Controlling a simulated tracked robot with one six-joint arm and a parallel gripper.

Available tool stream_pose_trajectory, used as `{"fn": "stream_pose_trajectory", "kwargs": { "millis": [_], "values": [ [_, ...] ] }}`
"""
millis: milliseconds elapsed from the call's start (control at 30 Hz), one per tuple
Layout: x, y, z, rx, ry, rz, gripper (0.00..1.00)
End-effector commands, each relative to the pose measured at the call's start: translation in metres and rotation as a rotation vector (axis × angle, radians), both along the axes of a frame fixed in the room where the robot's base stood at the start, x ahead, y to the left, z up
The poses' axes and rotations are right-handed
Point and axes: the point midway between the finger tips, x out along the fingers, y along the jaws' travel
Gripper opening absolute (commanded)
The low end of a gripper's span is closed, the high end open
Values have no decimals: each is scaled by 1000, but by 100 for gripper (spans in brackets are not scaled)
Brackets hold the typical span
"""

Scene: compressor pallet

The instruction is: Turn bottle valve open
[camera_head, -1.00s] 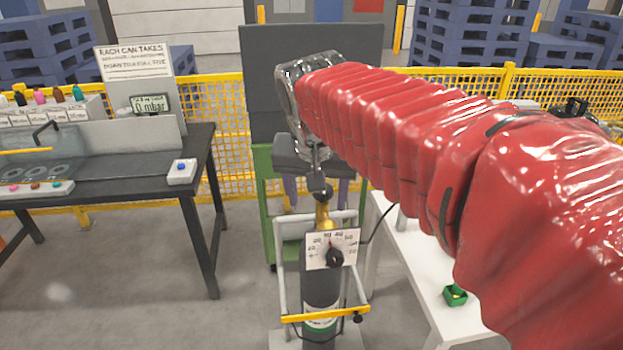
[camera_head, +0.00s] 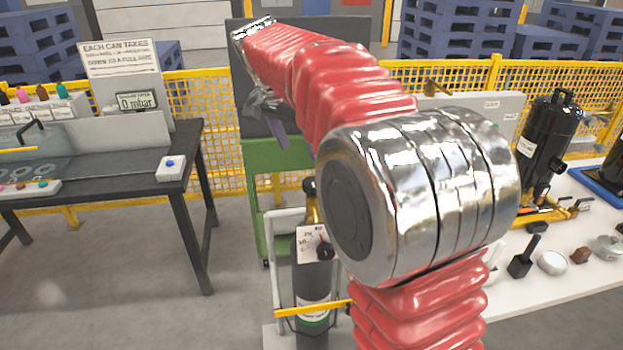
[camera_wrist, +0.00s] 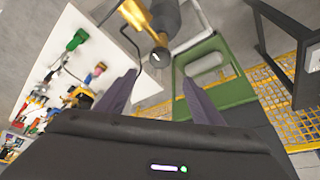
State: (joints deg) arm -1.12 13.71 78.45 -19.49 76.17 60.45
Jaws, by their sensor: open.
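The dark gas bottle (camera_head: 313,285) stands upright in its trolley in the head view. Its brass valve (camera_head: 312,208) has a black knob (camera_head: 308,186) on top. My arm is close to the right side of the valve in this picture and hides part of the dial plate (camera_head: 308,243). My gripper (camera_head: 280,142) is up and left of the knob in the head view. In the wrist view my gripper (camera_wrist: 160,77) is open, with nothing between its fingers. The knob (camera_wrist: 158,56) shows just beyond the fingertips, apart from them.
A green cart (camera_head: 262,190) stands behind the bottle. A white table (camera_head: 590,282) on the right bears a black compressor (camera_head: 548,135) and small parts. A dark workbench (camera_head: 120,180) is on the left. Yellow mesh fencing (camera_head: 232,125) runs behind. Floor between bench and bottle is clear.

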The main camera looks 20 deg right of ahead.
Motion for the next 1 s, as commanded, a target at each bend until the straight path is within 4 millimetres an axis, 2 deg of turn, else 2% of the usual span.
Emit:
{"fn": "stream_pose_trajectory", "kwargs": {
  "millis": [233, 367, 1000],
  "values": [
    [0, -1, -3, 0, 0, 0, 61],
    [2, -4, -11, 0, 2, 1, 61],
    [21, -35, -99, 1, 2, -2, 61]
  ]
}}
